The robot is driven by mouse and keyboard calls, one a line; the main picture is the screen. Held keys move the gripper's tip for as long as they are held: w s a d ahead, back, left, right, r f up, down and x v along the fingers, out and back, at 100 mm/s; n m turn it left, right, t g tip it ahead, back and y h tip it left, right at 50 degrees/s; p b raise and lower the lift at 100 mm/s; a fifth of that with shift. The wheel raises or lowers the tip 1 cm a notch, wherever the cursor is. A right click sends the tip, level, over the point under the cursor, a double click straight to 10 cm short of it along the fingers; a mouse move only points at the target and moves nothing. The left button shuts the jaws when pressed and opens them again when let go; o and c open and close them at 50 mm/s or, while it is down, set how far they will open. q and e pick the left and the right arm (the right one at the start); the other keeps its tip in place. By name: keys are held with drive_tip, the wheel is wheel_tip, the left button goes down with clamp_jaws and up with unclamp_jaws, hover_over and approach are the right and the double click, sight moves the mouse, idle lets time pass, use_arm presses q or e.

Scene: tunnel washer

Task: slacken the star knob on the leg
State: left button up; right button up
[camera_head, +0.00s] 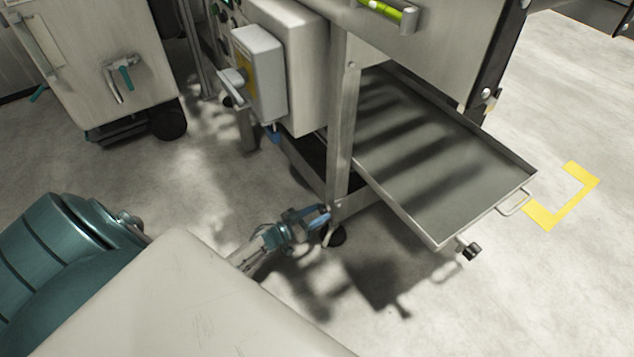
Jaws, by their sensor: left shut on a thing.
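The metal leg (342,125) of the machine stands upright near the middle of the view, with a dark foot (337,237) on the floor. My left gripper (322,214) is low down at the left side of this leg, just above the foot. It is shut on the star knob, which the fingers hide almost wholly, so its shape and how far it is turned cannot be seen. My right gripper is not in view.
A shallow metal tray (510,190) with a handle juts out right of the leg, with a black knob (472,251) below its corner. A grey control box (259,72) hangs to the left.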

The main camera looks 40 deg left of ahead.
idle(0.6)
use_arm(q)
drive_tip(key=o, duration=1)
drive_tip(key=shift+c, duration=0.2)
drive_tip(key=shift+s+a, duration=0.15)
drive_tip(key=shift+s, duration=0.2)
drive_tip(key=p+v, duration=0.2)
drive_tip(key=v, duration=0.8)
